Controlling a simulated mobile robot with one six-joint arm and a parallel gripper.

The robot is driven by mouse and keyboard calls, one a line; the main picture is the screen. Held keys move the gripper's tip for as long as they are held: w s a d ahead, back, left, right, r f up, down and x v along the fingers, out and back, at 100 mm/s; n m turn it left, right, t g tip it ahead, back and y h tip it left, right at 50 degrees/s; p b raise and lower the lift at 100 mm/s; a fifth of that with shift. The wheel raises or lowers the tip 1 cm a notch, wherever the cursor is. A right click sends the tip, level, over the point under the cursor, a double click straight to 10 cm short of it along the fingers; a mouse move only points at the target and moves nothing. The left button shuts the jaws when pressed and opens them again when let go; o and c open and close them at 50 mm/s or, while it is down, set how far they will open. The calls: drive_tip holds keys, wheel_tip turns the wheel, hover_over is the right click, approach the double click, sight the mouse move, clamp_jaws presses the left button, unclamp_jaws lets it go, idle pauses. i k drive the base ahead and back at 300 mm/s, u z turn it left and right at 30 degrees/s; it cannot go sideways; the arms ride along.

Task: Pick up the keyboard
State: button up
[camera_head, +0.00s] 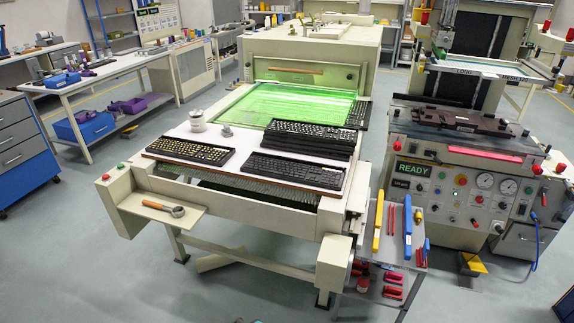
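Several black keyboards lie on the white top of a cream machine table in the middle of the head view. One keyboard (190,151) with yellowish keys at its left part lies at the left. A second keyboard (295,170) lies at the front right. Behind it is a stack of keyboards (308,139). Another keyboard (357,115) lies at the right edge of the green-lit bed, partly hidden by the stack. My gripper is not in view; only small dark bits show at the bottom edge, too little to identify.
A white round container (197,121) stands behind the left keyboard. The green-lit bed (287,104) lies behind the keyboards. A side shelf with a wooden-handled tool (164,208) juts out front left. A control console (460,185) stands close at right.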

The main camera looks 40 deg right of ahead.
sight(320, 175)
drive_tip(key=i, duration=0.85)
drive_tip(key=z, duration=0.05)
